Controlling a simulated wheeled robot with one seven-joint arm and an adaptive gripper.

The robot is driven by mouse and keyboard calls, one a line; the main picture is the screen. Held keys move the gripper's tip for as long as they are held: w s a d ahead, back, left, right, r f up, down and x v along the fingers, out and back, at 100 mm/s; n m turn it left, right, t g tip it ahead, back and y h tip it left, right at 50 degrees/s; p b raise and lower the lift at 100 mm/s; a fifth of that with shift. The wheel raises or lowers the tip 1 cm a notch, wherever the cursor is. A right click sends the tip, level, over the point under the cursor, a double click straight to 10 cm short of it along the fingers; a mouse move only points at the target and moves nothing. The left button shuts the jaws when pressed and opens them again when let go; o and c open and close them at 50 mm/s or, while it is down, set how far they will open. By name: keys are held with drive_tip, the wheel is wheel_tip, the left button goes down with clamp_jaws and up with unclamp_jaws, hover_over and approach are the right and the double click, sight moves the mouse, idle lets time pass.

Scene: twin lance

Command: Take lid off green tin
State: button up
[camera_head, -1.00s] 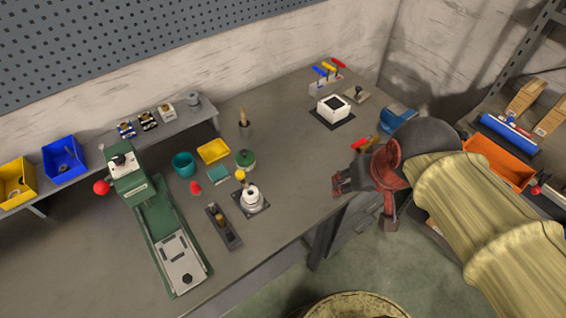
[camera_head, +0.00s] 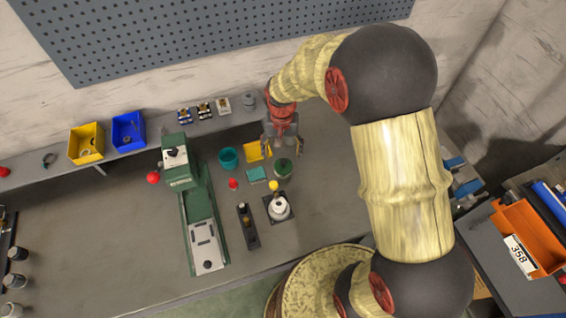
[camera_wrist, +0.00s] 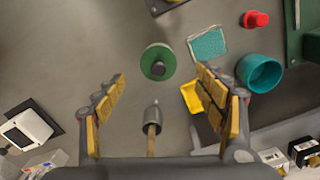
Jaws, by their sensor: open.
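The green tin (camera_head: 283,166) stands on the workbench, just in front of my gripper in the head view. In the wrist view the green tin (camera_wrist: 153,55) is seen from above, its round green lid on, with a dark knob (camera_wrist: 158,69) on the lid. My gripper (camera_head: 282,143) points down over the bench. Its yellow-padded fingers are wide apart in the wrist view (camera_wrist: 161,76), with nothing between them. The tin appears beyond the fingertips and clear of them. I cannot tell the exact height above it.
A metal cup with a wooden-handled tool (camera_wrist: 152,117) stands close to the tin. A yellow tray (camera_head: 253,152), teal pad (camera_head: 257,174), teal cup (camera_head: 228,158) and red object (camera_head: 233,184) are nearby. A white round item (camera_head: 278,209) sits in front. A shelf runs behind.

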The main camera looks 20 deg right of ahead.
sight(283, 161)
drive_tip(key=f, duration=0.4)
drive_tip(key=f+b, duration=0.1)
drive_tip(key=f, duration=0.2)
drive_tip(key=shift+w+d, duration=0.25)
drive_tip(key=shift+c, duration=0.6)
drive_tip(key=c, duration=1.1)
drive_tip(key=shift+r, duration=0.1)
